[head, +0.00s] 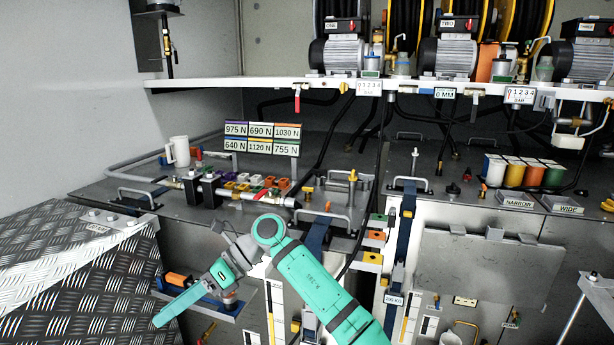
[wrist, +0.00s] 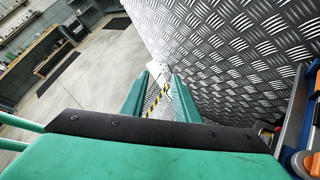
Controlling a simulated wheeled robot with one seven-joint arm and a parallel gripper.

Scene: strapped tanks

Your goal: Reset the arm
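My teal arm reaches in from the bottom of the head view and bends at a joint. My gripper (head: 168,313) points down and left there, beside the tread-plate box (head: 105,275). In the wrist view my gripper (wrist: 160,82) shows two green fingers apart, with an empty gap between them. Through the gap I see the floor and a yellow-black stripe. Nothing is held. An orange and blue tool (head: 178,281) sits on a blue shelf just above and behind my gripper in the head view.
A counter carries a white mug (head: 180,151), a pipe manifold (head: 245,192) and labelled force plates (head: 262,138). Blue straps (head: 403,225) hang down its front. A shelf (head: 240,83) with motors and hose reels runs above. The wrist view shows open floor (wrist: 95,75) at left.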

